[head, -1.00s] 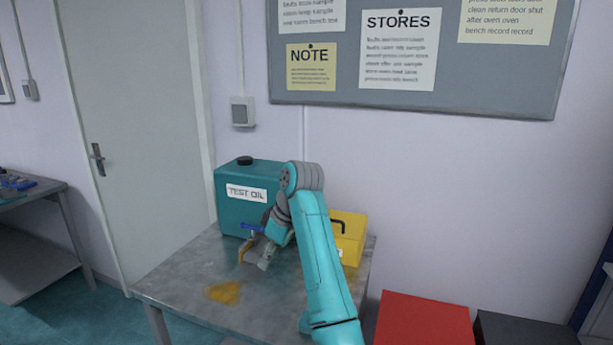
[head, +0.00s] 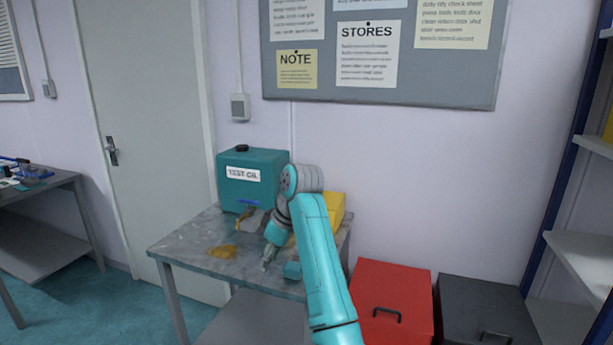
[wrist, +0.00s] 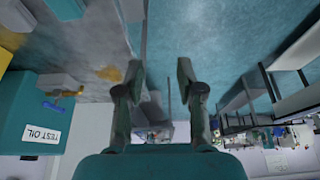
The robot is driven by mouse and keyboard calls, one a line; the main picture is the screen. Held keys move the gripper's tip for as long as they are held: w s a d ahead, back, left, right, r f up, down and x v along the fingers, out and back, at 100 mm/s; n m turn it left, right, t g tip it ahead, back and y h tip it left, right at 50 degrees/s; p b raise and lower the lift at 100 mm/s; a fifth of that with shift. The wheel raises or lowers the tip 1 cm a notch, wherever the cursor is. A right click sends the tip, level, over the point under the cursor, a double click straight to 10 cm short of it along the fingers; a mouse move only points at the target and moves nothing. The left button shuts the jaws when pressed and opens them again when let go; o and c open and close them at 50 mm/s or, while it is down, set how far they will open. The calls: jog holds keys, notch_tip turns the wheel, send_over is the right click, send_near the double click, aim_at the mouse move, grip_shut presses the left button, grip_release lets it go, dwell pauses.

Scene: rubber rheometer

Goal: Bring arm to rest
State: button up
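My gripper (head: 268,262) hangs at the end of my bent teal arm, near the front edge of the grey bench (head: 185,243). In the wrist view my gripper (wrist: 160,75) has its two fingers well apart with nothing between them. The teal TEST OIL container (head: 232,187) stands at the back left of the bench, apart from the gripper. Its blue-handled tap (head: 248,203) also shows in the wrist view (wrist: 65,93). My arm hides part of the bench.
A yellow-brown patch (head: 222,252) lies on the bench. A yellow box (head: 335,207) stands behind my arm. A red box (head: 392,300) and a dark grey box (head: 488,310) stand right of the bench, near shelving (head: 580,255). Teal floor is free at left.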

jog(key=s+d+f+m+t, duration=0.1)
jog(key=s+d+f+m, duration=0.15)
jog(key=f, duration=0.65)
jog(key=s+d+f+m+t, duration=0.1)
jog(key=d+f, duration=0.2)
jog(key=f, duration=0.7)
jog(key=s+d+f+m+t, duration=0.1)
jog(key=s+d+f, duration=0.1)
jog(key=f, duration=0.7)
jog(key=s+d+f+m+t+h, duration=0.1)
jog(key=s+d+f+m+t, duration=0.1)
jog(key=s+d+f, duration=0.45)
jog(key=s+d+f+m+t, duration=0.25)
jog(key=s+f, duration=0.45)
jog(key=s, duration=0.4)
jog(key=s+d+r+m+t+h, duration=0.1)
jog(key=s+d, duration=0.3)
jog(key=s, duration=0.6)
jog(key=s+d+r+m+t+h, duration=0.15)
jog(key=s+d, duration=0.25)
jog(key=s, duration=0.7)
jog(key=s+d+r+m+t, duration=0.2)
jog(key=s+r+t, duration=0.1)
jog(key=s+r, duration=1.4)
notch_tip(320, 180, up, 2)
jog(key=shift+d+h, duration=0.35)
